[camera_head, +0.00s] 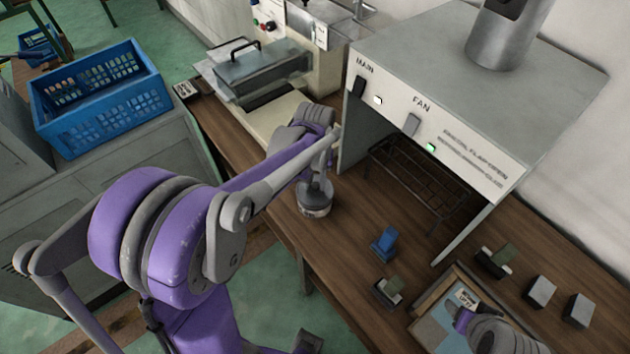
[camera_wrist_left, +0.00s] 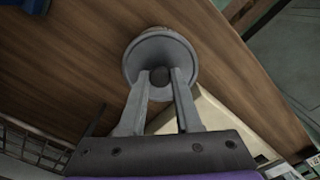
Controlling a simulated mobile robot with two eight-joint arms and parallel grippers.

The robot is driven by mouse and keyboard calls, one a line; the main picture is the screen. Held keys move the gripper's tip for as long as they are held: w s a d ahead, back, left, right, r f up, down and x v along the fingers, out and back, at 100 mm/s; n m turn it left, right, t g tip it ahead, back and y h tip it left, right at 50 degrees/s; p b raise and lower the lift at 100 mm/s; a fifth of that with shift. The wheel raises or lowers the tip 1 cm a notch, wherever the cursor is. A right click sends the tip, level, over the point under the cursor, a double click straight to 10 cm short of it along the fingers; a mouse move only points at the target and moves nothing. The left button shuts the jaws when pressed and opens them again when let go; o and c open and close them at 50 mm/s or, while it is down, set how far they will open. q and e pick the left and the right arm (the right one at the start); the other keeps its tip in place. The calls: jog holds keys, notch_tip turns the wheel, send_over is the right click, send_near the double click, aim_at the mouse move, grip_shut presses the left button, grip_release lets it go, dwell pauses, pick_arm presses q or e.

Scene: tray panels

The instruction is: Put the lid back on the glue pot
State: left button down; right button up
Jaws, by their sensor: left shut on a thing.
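The glue pot (camera_head: 315,208), a small grey round pot, stands on the wooden bench near its front edge. My left gripper (camera_head: 328,160) is just above it, pointing down, and partly hides it. In the left wrist view its fingers (camera_wrist_left: 160,82) are shut on the dark knob of the grey round lid (camera_wrist_left: 143,60). The lid lies over the pot, and only a sliver of what is under it shows at the top. I cannot tell whether lid and rim touch. My right gripper (camera_head: 490,330) is partly in view at the lower right, its jaws unclear.
A grey hood (camera_head: 480,90) with switches and a wire rack (camera_head: 420,180) stand behind the pot. A blue block (camera_head: 384,244), small dark stands (camera_head: 388,292) and a framed tray (camera_head: 425,331) lie to the right. A blue crate (camera_head: 100,95) is at the left.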

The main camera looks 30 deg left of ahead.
dwell(0.3)
pick_arm(q)
jog(key=shift+c, duration=0.2)
grip_release()
dwell(0.3)
jog(key=shift+r+p, duration=1.7)
jog(key=shift+r, duration=1.85)
pick_arm(e)
jog(key=shift+w+r, duration=0.35)
jog(key=shift+r, duration=0.45)
jog(key=shift+w+r, duration=0.35)
jog(key=shift+r, duration=0.45)
jog(key=shift+w+r, duration=0.35)
jog(key=shift+r, duration=0.45)
pick_arm(q)
grip_shut()
jog(key=shift+f, duration=0.2)
pick_arm(e)
jog(key=shift+s+f, duration=0.15)
jog(key=shift+f, duration=0.05)
pick_arm(q)
jog(key=shift+f+b, duration=1.9)
jog(key=shift+f, duration=1.15)
jog(key=shift+r, duration=0.1)
pick_arm(e)
jog(key=f, duration=0.1)
jog(key=s+f, duration=0.1)
jog(key=f, duration=0.1)
jog(key=s+f, duration=0.1)
jog(key=f, duration=0.1)
